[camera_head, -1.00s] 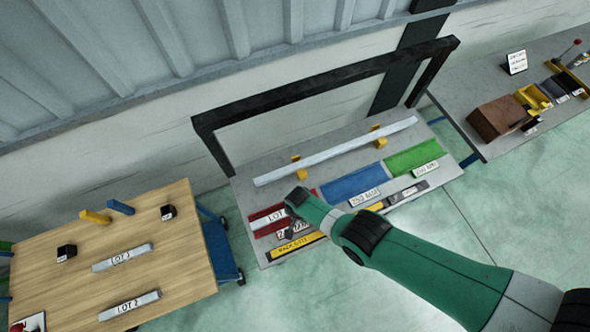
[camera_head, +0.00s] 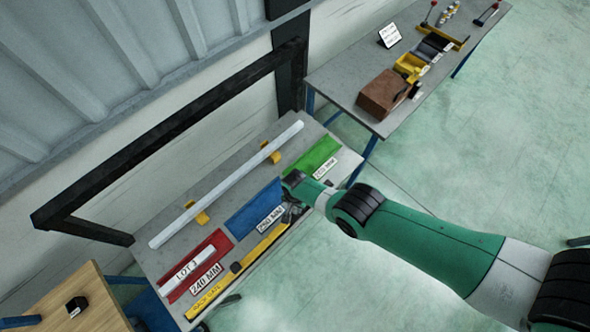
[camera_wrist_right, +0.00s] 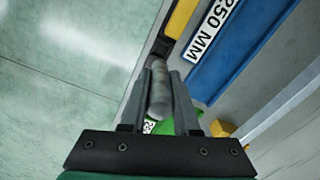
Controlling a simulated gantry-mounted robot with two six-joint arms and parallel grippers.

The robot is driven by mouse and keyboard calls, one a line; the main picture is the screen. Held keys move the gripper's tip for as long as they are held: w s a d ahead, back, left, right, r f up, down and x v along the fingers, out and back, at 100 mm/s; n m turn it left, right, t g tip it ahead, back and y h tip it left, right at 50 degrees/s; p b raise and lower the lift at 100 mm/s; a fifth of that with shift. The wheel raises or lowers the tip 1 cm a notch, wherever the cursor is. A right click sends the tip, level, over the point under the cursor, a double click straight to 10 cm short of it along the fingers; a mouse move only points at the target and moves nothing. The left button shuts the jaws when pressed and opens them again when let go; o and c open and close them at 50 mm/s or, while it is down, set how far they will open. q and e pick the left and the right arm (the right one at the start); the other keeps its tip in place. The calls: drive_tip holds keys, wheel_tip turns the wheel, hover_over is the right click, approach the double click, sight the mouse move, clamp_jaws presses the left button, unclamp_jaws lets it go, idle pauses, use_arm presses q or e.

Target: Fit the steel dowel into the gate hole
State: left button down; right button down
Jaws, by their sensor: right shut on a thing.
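My right gripper (camera_head: 291,214) is over the front edge of the grey bench (camera_head: 143,262), near the blue mat (camera_head: 255,208) and its 250 MM label. In the right wrist view, its two fingers (camera_wrist_right: 158,72) are shut on a grey cylinder, apparently the steel dowel (camera_wrist_right: 158,95). The dowel's far end points toward a black block (camera_wrist_right: 162,47) at the end of a yellow strip (camera_wrist_right: 182,18). I cannot tell whether they touch. The yellow strip (camera_head: 205,290) runs along the bench front with a small black block (camera_head: 236,267) on it. I cannot make out the gate hole.
A long pale bar (camera_head: 228,184) rests on yellow supports behind the mats. A LOT 3 bar (camera_head: 188,268) lies on the red mat (camera_head: 216,242); a green mat (camera_head: 312,157) is at right. A dark frame (camera_head: 160,135) stands behind. A side bench (camera_head: 345,85) holds bins.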

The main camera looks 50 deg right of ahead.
sight(294, 212)
drive_tip(key=shift+w+a, duration=0.1)
drive_tip(key=shift+a, duration=0.1)
wheel_tip(294, 212, down, 6)
drive_tip(key=b, duration=0.5)
drive_tip(key=shift+b, duration=0.4)
drive_tip(key=shift+f+b, duration=1)
drive_tip(key=shift+b, duration=0.1)
idle(0.8)
drive_tip(key=c, duration=0.6)
unclamp_jaws()
drive_tip(key=shift+r, duration=0.1)
